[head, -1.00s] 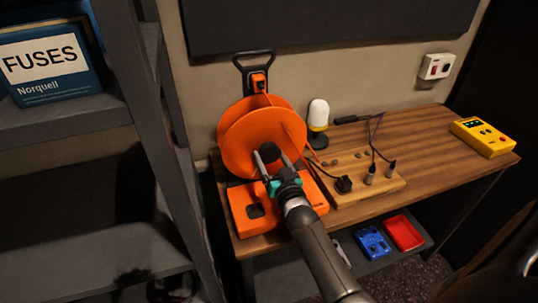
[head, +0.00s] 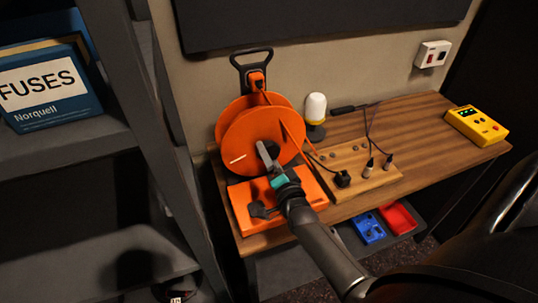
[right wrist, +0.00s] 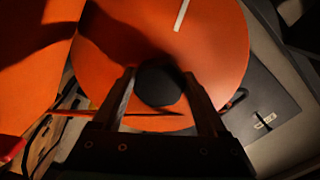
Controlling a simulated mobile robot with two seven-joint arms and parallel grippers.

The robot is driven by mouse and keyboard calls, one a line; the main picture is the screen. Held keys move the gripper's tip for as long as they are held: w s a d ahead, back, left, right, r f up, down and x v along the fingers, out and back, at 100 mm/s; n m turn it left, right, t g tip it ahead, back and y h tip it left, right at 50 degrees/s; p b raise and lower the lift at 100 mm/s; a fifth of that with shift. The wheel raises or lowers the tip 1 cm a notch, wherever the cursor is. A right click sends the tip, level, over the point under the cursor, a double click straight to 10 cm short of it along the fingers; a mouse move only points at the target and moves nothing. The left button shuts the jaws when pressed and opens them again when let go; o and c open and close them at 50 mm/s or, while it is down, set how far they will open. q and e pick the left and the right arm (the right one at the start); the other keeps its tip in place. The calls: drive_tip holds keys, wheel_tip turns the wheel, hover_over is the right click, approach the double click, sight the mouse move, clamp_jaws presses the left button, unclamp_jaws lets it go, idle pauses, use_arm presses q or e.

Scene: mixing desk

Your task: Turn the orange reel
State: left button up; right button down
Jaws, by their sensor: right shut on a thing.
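The orange reel (head: 240,135) stands upright on its orange base (head: 300,210) at the left end of the wooden desk. Its face shows a short white stripe at the lower left in the head view. The reel (right wrist: 215,55) fills much of the right wrist view. My right gripper (head: 264,153) is at the middle of the reel's face. Its fingers are shut on the round black knob (right wrist: 158,84), one on each side. In the head view the gripper mostly hides the knob. My left gripper is not in view.
A wooden socket board (head: 375,188) with plugs and cables lies right of the reel. A white-topped lamp (head: 315,106) stands behind it. A yellow device (head: 477,126) sits at the desk's right end. A grey shelf unit (head: 165,110) stands close on the left.

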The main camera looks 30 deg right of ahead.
drive_tip(key=shift+d+r+m+b, duration=0.15)
drive_tip(key=shift+m+b, duration=1)
drive_tip(key=shift+m, duration=3.65)
drive_tip(key=shift+a+r+m+b, duration=0.2)
drive_tip(key=shift+m+b, duration=0.95)
drive_tip(key=shift+m, duration=3.65)
unclamp_jaws()
drive_tip(key=shift+r, duration=0.1)
drive_tip(key=shift+s, duration=0.1)
drive_tip(key=b+v, duration=0.3)
drive_tip(key=v, duration=1.2)
